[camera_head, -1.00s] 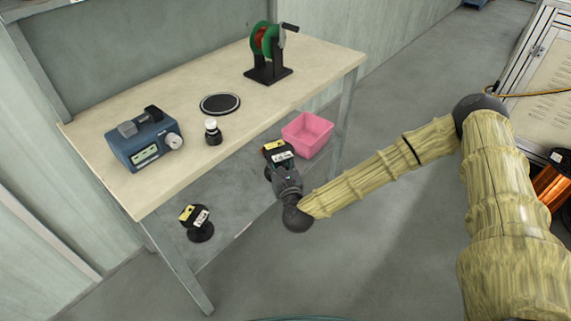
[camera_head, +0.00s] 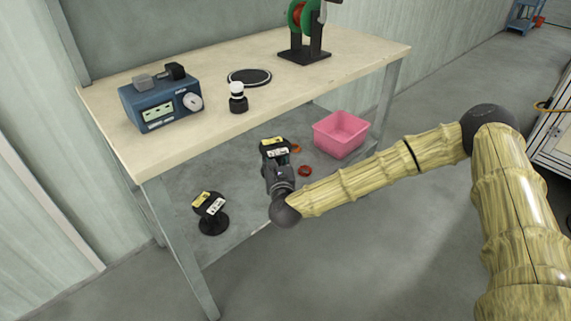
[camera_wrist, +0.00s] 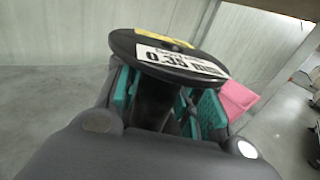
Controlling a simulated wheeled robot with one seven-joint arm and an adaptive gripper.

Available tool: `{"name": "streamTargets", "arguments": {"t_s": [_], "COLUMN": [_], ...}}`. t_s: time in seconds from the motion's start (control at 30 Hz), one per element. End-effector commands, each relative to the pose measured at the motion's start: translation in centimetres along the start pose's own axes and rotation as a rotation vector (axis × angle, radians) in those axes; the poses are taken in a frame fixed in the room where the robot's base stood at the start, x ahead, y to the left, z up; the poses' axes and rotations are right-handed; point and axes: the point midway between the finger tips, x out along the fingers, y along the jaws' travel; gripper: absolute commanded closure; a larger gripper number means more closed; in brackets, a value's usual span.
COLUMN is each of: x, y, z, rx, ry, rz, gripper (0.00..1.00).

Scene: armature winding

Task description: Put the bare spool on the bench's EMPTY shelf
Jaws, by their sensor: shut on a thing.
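My gripper (camera_head: 276,163) is shut on a black spool (camera_head: 270,147) with a yellow and white label on its flange. In the wrist view the spool's flange (camera_wrist: 168,55) reads "0.35" and tops a dark core between the teal finger pads of my gripper (camera_wrist: 165,100). I see no wire on the visible core. The spool is in front of the bench, seen against the grey lower shelf (camera_head: 243,200); its height above the shelf is unclear. A similar labelled black spool (camera_head: 210,215) stands upright at the lower left. No EMPTY sign is readable.
A pink bin (camera_head: 340,137) stands right of my gripper, with a small red ring (camera_head: 304,171) nearby. The benchtop (camera_head: 200,135) above holds a blue meter (camera_head: 160,105), a small dark pot with a white top (camera_head: 238,98), a round pad (camera_head: 249,77) and a winder (camera_head: 305,45). A bench leg (camera_head: 185,255) stands at front left.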

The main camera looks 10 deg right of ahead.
Motion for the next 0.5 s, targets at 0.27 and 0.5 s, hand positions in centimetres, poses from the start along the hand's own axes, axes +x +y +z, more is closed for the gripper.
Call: {"name": "streamTargets", "arguments": {"t_s": [0.27, 0.5], "x": [1.1, 1.8], "y": [3.0, 5.0], "z": [-2.9, -4.0], "rx": [0.002, 0.002], "ry": [0.000, 0.003], "rz": [0.010, 0.017], "gripper": [0.90, 0.90]}}
